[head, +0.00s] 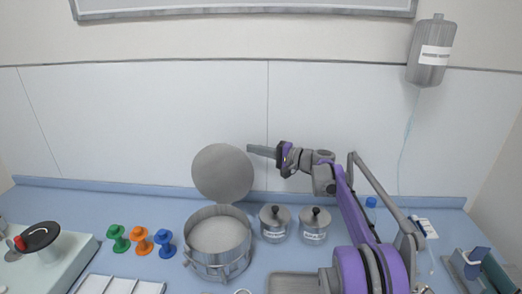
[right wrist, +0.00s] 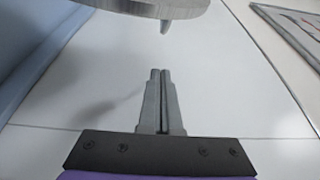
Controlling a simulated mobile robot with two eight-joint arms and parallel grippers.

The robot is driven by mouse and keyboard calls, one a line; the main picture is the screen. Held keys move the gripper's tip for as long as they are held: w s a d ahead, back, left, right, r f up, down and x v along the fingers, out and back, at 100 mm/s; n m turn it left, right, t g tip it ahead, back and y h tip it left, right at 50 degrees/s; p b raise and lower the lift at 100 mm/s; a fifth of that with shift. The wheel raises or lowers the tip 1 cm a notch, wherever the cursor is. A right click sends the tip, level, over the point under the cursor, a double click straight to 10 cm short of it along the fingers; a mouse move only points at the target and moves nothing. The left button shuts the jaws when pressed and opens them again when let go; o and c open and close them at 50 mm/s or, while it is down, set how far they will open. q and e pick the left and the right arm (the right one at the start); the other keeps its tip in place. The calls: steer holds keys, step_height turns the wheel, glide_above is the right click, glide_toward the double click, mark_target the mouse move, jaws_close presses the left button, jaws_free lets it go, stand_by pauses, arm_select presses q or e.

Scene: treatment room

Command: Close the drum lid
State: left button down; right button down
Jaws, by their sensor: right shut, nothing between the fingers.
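A round metal drum (head: 217,243) stands on the blue counter in the head view. Its grey disc lid (head: 222,172) stands open, raised at the back of the drum and leaning towards the wall. My right gripper (head: 250,149) is at the upper right edge of the lid, pointing left; I cannot tell from the head view whether it touches. In the right wrist view the fingers (right wrist: 162,75) are shut together and empty, and the lid's rim (right wrist: 150,8) shows just beyond and above the tips. My left gripper is not in view.
Two lidded metal jars (head: 275,223) (head: 314,224) stand right of the drum. Green (head: 118,239), orange (head: 142,241) and blue (head: 165,243) knobbed pieces stand left. A metal tray (head: 292,284) lies in front, and an infusion bag (head: 432,52) hangs on the right.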

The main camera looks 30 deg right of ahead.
mark_target(239, 152)
steer(key=a, duration=0.1)
steer(key=w+a, duration=0.1)
steer(key=a, duration=0.2)
steer(key=shift+w+a, duration=0.3)
steer(key=shift+a, duration=0.1)
steer(key=shift+s+a, duration=0.1)
steer(key=shift+s, duration=0.05)
steer(key=shift+a, duration=0.1)
